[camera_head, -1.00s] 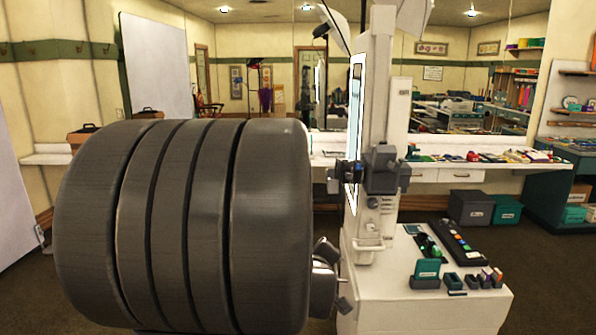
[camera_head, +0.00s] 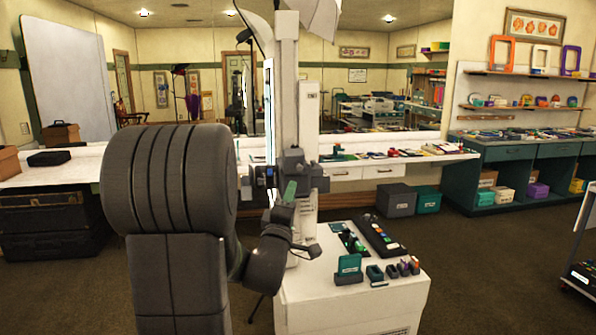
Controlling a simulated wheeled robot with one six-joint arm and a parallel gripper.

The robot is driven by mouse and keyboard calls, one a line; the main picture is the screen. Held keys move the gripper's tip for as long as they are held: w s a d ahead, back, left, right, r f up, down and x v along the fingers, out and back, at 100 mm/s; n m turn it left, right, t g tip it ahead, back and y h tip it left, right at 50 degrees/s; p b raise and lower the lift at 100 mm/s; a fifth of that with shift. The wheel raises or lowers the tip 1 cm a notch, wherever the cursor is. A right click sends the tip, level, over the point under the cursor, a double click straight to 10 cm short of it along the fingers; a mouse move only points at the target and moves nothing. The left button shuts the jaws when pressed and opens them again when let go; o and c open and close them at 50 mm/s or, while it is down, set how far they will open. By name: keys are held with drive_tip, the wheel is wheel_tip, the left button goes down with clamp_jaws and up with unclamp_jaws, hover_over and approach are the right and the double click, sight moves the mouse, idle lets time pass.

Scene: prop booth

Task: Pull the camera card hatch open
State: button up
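The dark grey camera (camera_head: 302,174) is mounted on the white column (camera_head: 289,90), right of centre. A narrow green piece (camera_head: 290,190) stands upright against the camera's lower front. I cannot tell whether it is the card hatch, or whether it is on the camera or at my gripper. My gripper (camera_head: 283,213) is dark and small, just below the green piece and close to the camera. My arm's dark links hide part of this area. The gap between the fingers is not clear, so I cannot tell whether they touch anything.
A white cabinet (camera_head: 335,305) below the column carries a teal card holder (camera_head: 349,268), several small dark blocks and a dark strip (camera_head: 381,236) with coloured pieces. A long counter with a mirror stands behind. Dark floor lies open to the right, with a cart (camera_head: 585,260) at the edge.

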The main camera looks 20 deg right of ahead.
sight(299, 169)
drive_tip(key=p+x, duration=0.2)
drive_tip(key=x, duration=0.7)
drive_tip(key=shift+p, duration=0.3)
clamp_jaws()
